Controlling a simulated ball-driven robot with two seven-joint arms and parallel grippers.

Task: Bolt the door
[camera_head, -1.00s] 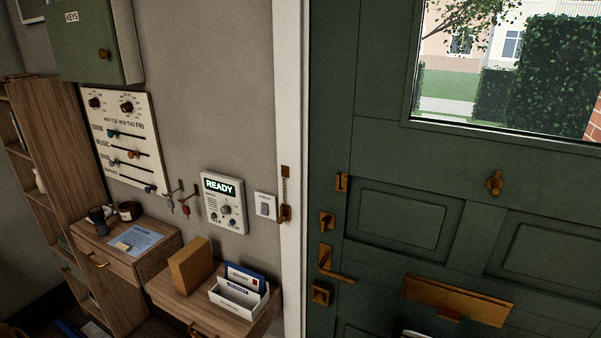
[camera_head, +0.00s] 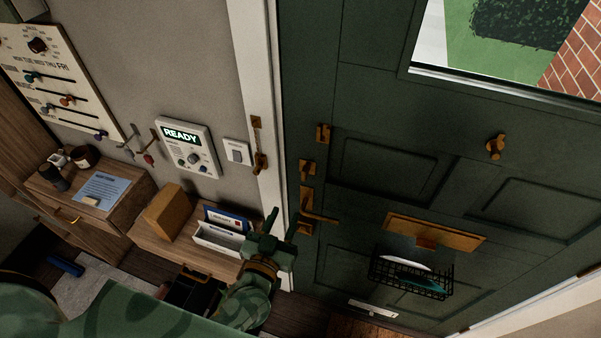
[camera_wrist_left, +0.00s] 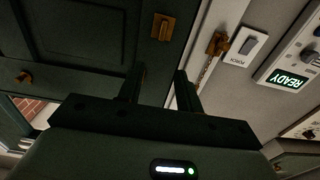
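The dark green door (camera_head: 385,115) is upright beside the white frame. Along its left edge are a brass upper plate (camera_head: 323,132), a small brass latch fitting (camera_head: 307,168) and a brass lever handle (camera_head: 318,217). I cannot tell which fitting is the bolt or how it is set. My left gripper (camera_head: 281,222) is just left of the lever handle, in front of the frame. In the left wrist view its fingers (camera_wrist_left: 159,82) are apart with nothing between them. A brass fitting (camera_wrist_left: 163,27) on the door lies beyond them. My right gripper is not in view.
A brass chain piece (camera_head: 257,145) hangs on the frame. The porch switch (camera_head: 236,152) and READY panel (camera_head: 187,147) are on the wall. A small cabinet with a letter holder (camera_head: 218,238) stands by my left arm. A wire basket (camera_head: 411,277) hangs below the letter flap (camera_head: 434,232).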

